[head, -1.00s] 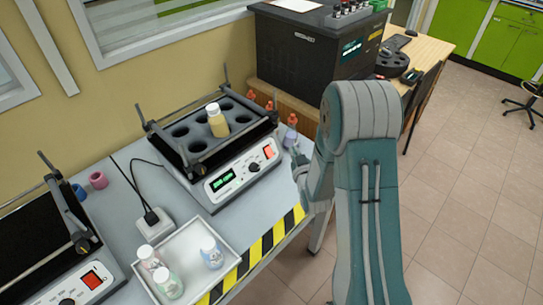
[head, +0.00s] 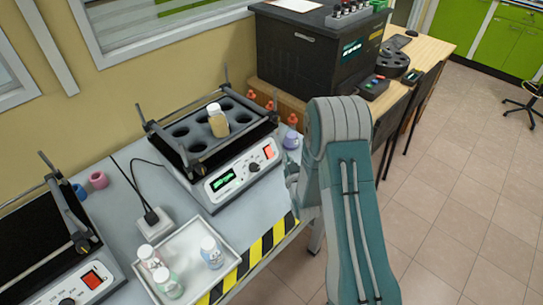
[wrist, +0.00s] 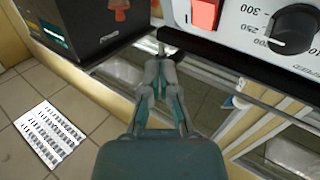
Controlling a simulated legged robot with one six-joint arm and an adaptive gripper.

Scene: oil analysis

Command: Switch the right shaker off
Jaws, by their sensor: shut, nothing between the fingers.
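The right shaker (head: 205,180) stands on the bench, with a lit green display (head: 223,180), a dark knob (head: 254,167) and a red switch (head: 268,152) on its white front panel. Its tray holds an amber bottle with a white cap (head: 218,121). In the wrist view the red switch (wrist: 205,14) is at the top, beside the knob (wrist: 292,30). My gripper (wrist: 163,58) is shut and empty, apart from the switch, which appears above and right of the fingertips. In the head view my arm hides most of the gripper.
The left shaker (head: 103,265) and a white tray (head: 232,261) with several bottles are on the bench at left. A black box-shaped machine (head: 300,58) is behind. Open floor lies right.

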